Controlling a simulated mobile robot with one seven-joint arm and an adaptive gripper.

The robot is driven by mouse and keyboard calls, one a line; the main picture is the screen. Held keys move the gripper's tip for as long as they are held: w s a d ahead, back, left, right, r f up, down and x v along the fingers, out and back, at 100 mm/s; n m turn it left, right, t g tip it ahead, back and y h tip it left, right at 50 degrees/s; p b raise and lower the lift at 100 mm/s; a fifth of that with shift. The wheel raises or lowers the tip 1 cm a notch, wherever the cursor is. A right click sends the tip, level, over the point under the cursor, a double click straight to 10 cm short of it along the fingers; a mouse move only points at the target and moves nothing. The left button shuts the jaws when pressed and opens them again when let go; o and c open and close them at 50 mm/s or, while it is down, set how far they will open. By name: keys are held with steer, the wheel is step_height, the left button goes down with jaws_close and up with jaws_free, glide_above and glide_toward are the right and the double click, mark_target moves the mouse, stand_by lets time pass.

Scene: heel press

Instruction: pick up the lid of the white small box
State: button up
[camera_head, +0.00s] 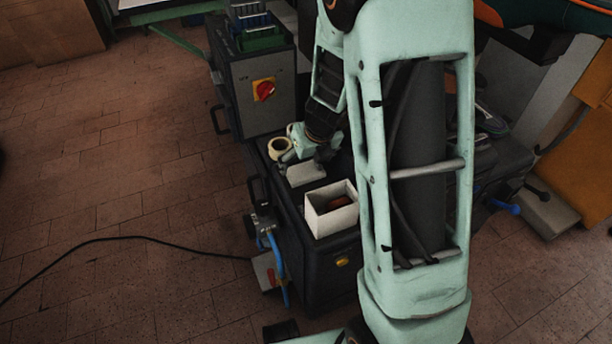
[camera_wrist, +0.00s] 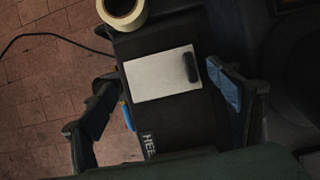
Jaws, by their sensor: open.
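The lid (camera_head: 305,174) is a flat, pale rectangle lying on the dark cabinet top, behind the open white small box (camera_head: 331,221). In the wrist view the lid (camera_wrist: 152,76) lies between and beyond my fingers, with a dark oblong handle (camera_wrist: 190,67) near its right end. The white small box stands uncovered and has something reddish inside. My gripper (camera_head: 305,157) is just behind the lid in the head view, partly hidden by my arm. In the wrist view my gripper (camera_wrist: 160,80) has its fingers wide apart, with nothing held. Whether a finger touches the lid cannot be told.
A cream tape roll (camera_head: 279,147) stands beside the lid; it also shows in the wrist view (camera_wrist: 121,9). A grey control box with a red switch (camera_head: 264,89) rises behind. Blue-handled tools (camera_head: 276,258) hang on the cabinet's left side.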

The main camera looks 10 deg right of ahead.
mark_target(304, 169)
steer(key=b+x, duration=0.1)
steer(key=x, duration=0.2)
steer(key=shift+f, duration=0.1)
steer(key=c, duration=0.6)
steer(key=shift+c, duration=0.2)
